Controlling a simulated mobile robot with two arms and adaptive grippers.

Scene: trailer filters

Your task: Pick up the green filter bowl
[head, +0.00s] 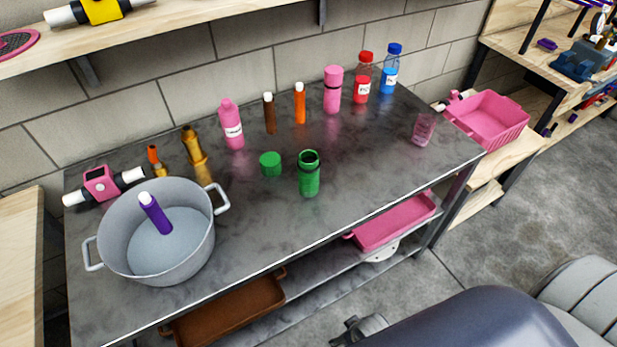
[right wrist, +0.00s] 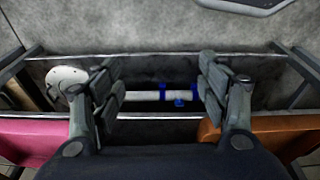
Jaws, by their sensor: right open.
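The green filter bowl (head: 309,181), an upright open-topped green cylinder, stands on the dark metal table (head: 370,160) in the head view. A separate green cap (head: 270,163) lies just left of it on the table. My right gripper is open and empty in the right wrist view (right wrist: 161,90), with its two fingers wide apart. It is away from the bowl, which that view does not show. My left gripper is in neither view.
A grey pot (head: 165,269) holding a purple-bodied item stands left on the table. Several bottles, including a pink one (head: 231,125), line the back. A pink cup (head: 423,129) stands right. Below are a pink tray (head: 395,222) and a brown tray (head: 228,311). The table's front is mostly clear.

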